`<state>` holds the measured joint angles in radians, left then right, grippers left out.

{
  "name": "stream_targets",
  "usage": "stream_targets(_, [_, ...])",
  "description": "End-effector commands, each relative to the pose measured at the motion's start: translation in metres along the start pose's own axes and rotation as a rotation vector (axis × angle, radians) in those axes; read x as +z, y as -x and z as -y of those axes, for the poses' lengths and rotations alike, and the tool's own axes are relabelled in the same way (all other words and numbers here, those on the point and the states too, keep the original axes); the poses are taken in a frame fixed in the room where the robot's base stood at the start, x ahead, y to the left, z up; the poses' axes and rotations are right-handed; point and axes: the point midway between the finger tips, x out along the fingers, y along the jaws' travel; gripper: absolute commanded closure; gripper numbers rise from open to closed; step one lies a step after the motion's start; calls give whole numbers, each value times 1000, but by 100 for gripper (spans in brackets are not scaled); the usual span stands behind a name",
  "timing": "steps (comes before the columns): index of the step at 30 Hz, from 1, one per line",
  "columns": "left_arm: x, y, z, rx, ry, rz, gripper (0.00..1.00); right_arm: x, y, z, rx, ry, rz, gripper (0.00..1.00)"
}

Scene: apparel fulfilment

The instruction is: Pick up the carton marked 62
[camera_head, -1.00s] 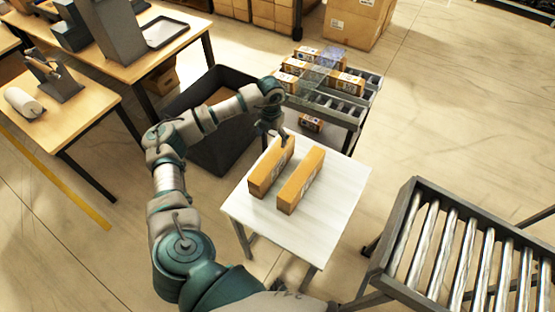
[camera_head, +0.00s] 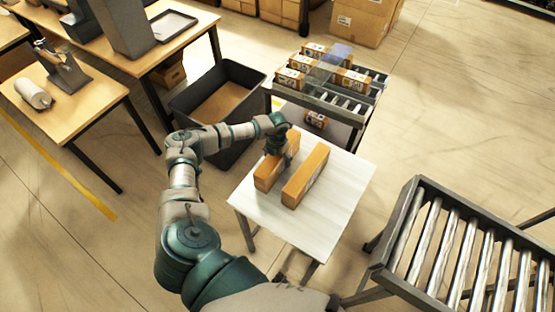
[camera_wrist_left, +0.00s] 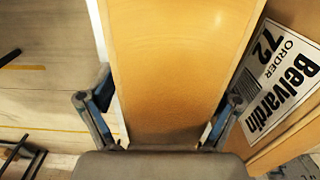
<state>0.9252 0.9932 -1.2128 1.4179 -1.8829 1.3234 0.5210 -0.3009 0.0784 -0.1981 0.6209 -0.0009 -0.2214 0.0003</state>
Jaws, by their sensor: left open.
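Two long orange-brown cartons stand side by side on the white table (camera_head: 320,215), a left carton (camera_head: 268,174) and a right carton (camera_head: 306,176). My left gripper (camera_head: 284,150) is open at the far end of the left carton. In the left wrist view its fingers lie on either side of a carton (camera_wrist_left: 180,60), whose number I cannot see. Beside that carton, a second carton (camera_wrist_left: 290,130) carries a white label reading "Belvardin ORDER 72". I cannot read a 62 anywhere. My right gripper is not in view.
A black tote (camera_head: 183,103) stands on the floor behind my left arm. A roller rack (camera_head: 362,104) with several small cartons is at the back, and a roller conveyor (camera_head: 412,215) at the right. The near part of the white table is clear.

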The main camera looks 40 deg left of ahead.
Motion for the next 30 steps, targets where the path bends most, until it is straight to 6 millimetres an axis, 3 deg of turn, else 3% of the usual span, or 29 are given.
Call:
stream_targets(7, [0,-1,2,1,0,2,10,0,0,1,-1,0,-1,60])
stream_targets(17, [0,-2,1,-1,0,1,93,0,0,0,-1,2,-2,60])
stream_targets(25, [1,0,0,-1,0,3,93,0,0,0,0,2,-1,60])
stream_targets(30, [1,24,0,-1,0,6,94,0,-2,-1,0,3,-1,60])
